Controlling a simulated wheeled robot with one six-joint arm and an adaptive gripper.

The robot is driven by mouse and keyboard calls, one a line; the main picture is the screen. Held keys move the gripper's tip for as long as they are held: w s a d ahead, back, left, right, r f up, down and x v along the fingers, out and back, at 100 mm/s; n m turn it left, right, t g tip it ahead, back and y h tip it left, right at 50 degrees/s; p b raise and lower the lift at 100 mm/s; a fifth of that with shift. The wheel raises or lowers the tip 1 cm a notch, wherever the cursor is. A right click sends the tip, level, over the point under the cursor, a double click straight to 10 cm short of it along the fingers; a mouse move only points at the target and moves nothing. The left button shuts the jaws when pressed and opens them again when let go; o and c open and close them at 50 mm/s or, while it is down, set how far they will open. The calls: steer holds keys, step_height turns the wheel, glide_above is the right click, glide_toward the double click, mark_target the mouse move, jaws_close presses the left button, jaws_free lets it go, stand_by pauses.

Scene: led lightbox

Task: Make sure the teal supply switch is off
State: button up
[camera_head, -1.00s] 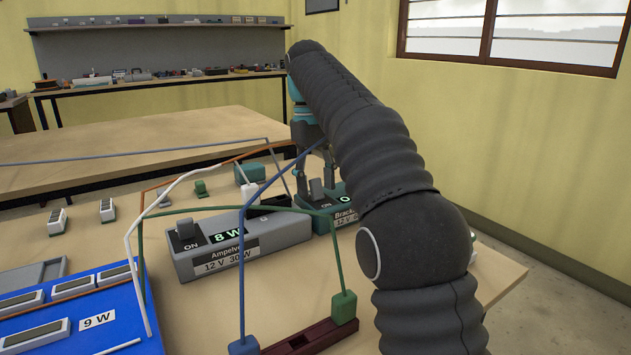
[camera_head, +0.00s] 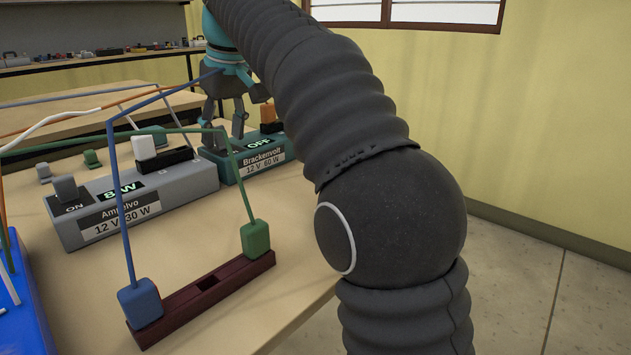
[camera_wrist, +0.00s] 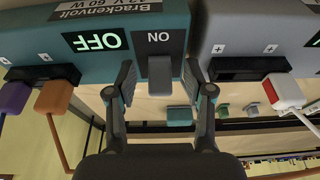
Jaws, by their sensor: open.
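The teal supply (camera_head: 262,162), labelled Brackenvolt 12 V 60 W, stands on the bench, and its display reads OFF. It also shows upside down in the wrist view (camera_wrist: 110,70), again with OFF lit. Its grey switch lever (camera_wrist: 160,76) is beside the ON label and covers the plate on the side away from that label. My gripper (camera_wrist: 160,88) is open, with one finger on each side of the lever; contact cannot be told. In the head view my gripper (camera_head: 222,135) is over the teal supply's left end, and its fingers hide the lever.
A grey Ampelvo supply (camera_head: 145,200) stands close to the left, its display reading 8 W. Blue and green wires arch in front, down to plugs on a dark red block (camera_head: 200,300). An orange plug (camera_head: 267,114) and a purple plug (camera_wrist: 14,97) sit at the teal supply.

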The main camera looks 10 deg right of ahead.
steer(key=shift+s+d+f+t+y+b, duration=0.2)
steer(key=shift+f+t+y+b, duration=0.3)
steer(key=shift+b, duration=1.55)
